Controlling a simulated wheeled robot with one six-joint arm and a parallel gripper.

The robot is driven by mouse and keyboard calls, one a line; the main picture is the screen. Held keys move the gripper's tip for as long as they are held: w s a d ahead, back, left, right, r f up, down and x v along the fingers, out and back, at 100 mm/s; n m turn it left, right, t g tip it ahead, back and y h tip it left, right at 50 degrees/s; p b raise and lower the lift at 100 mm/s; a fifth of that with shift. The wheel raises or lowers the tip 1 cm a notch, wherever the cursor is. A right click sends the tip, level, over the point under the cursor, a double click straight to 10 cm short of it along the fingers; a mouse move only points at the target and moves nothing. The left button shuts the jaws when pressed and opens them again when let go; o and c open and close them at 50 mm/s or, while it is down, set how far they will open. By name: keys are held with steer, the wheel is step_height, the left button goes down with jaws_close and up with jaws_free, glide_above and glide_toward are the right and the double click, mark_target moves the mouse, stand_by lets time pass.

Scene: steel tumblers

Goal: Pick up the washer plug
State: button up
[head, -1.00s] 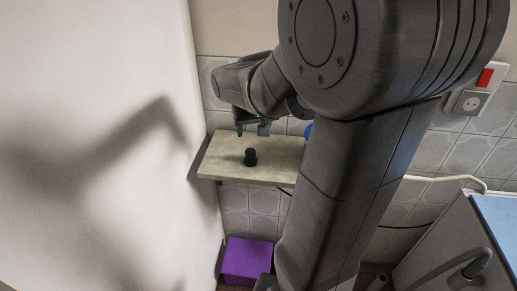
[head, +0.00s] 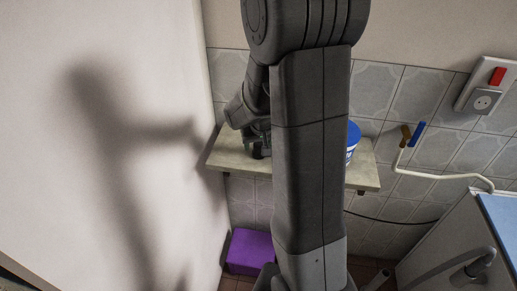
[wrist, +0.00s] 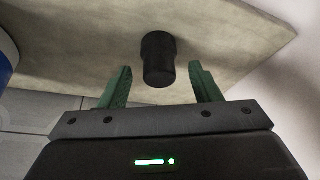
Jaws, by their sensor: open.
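The washer plug (wrist: 158,58) is a small black cylinder on a pale stone-like shelf (wrist: 90,45). In the wrist view it shows between the two green fingers of my gripper (wrist: 160,70), with a gap on each side. The fingers are open and hold nothing. I cannot tell exactly how deep the plug sits between them. In the head view my gripper (head: 257,143) is low over the left part of the shelf (head: 230,160), partly covered by my arm, and the plug is hard to make out there.
A blue and white container (head: 352,142) stands on the shelf, partly behind my arm; its edge shows at the left of the wrist view (wrist: 6,55). A white wall (head: 110,130) is close on the left. A purple box (head: 250,250) is below the shelf.

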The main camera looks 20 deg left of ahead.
steer(key=shift+w+a+f, duration=0.1)
steer(key=shift+w+f, duration=0.05)
steer(key=shift+f, duration=0.35)
steer(key=c, duration=1)
steer(key=shift+c, duration=0.2)
steer(key=shift+r, duration=0.1)
